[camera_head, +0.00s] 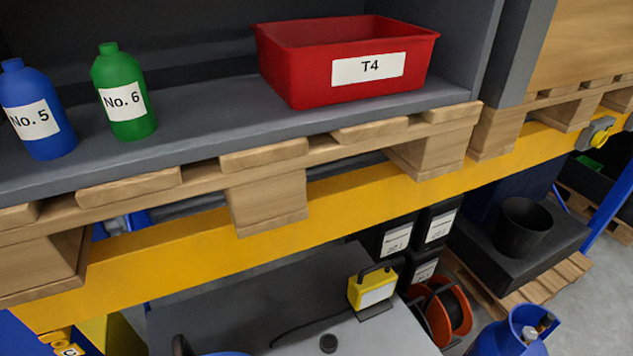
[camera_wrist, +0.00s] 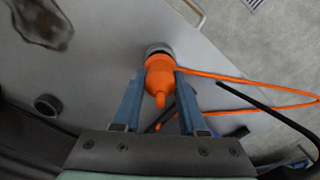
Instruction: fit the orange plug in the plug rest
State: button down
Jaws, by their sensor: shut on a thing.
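The orange plug (camera_wrist: 158,72) is in the wrist view, with its narrow tail towards my wrist. My gripper (camera_wrist: 160,78) is shut on it, one blue-grey finger on each side. A dark grey ring (camera_wrist: 158,48) shows at the plug's far end, above the grey worktop. I cannot tell whether this ring is the plug rest or part of the plug, nor whether the plug is seated. A round dark cup-like piece (camera_wrist: 47,105) stands apart on the worktop at left. A similar dark round piece (camera_head: 328,343) shows in the head view. My gripper is not in the head view.
An orange cord (camera_wrist: 250,82) and a black cable (camera_wrist: 265,118) run right of the plug. In the head view, a yellow work lamp (camera_head: 372,290) stands on the worktop (camera_head: 270,290), under a yellow beam (camera_head: 350,195). A red T4 bin (camera_head: 290,80) sits on the shelf.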

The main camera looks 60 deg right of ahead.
jog(key=shift+f+b, duration=0.75)
jog(key=shift+f, duration=0.25)
dwell(0.9)
jog(key=shift+c, duration=1.9)
grip_release()
jog(key=shift+r, duration=0.1)
jog(key=shift+r+p, duration=4.4)
jog(key=shift+p, duration=0.1)
jog(key=shift+f, duration=0.1)
